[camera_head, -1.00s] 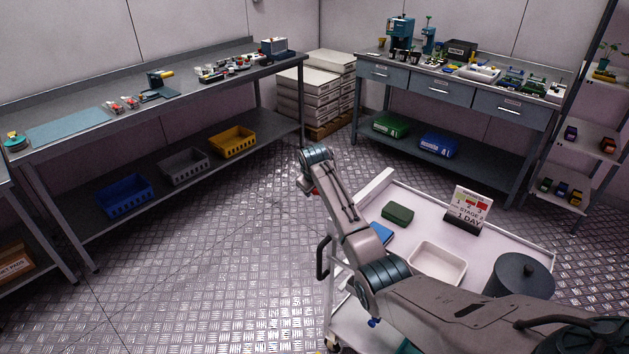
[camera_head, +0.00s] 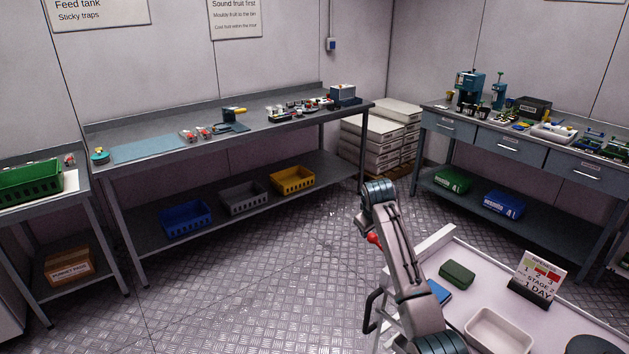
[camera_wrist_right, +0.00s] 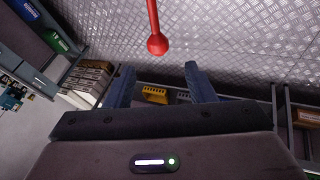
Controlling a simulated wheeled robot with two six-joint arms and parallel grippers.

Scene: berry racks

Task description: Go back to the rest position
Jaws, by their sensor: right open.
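My right gripper (camera_wrist_right: 159,80) shows in the right wrist view with its two blue fingers spread apart and nothing between them. In the head view my right arm reaches up from the bottom beside the cart (camera_head: 440,234), over its left side. Its fingers are not clear there. A red rod with a round end (camera_wrist_right: 157,44) hangs into the top of the wrist view, clear of the fingers. A red tip (camera_head: 374,239) shows beside my right wrist in the head view. My left gripper is not in view.
The cart carries a green box (camera_head: 457,274), a white tray (camera_head: 497,330) and a stage sign (camera_head: 540,276). A long bench (camera_head: 160,150) with crates below lines the left wall. A drawer bench (camera_head: 530,150) stands right. Open metal floor (camera_head: 280,270) lies between.

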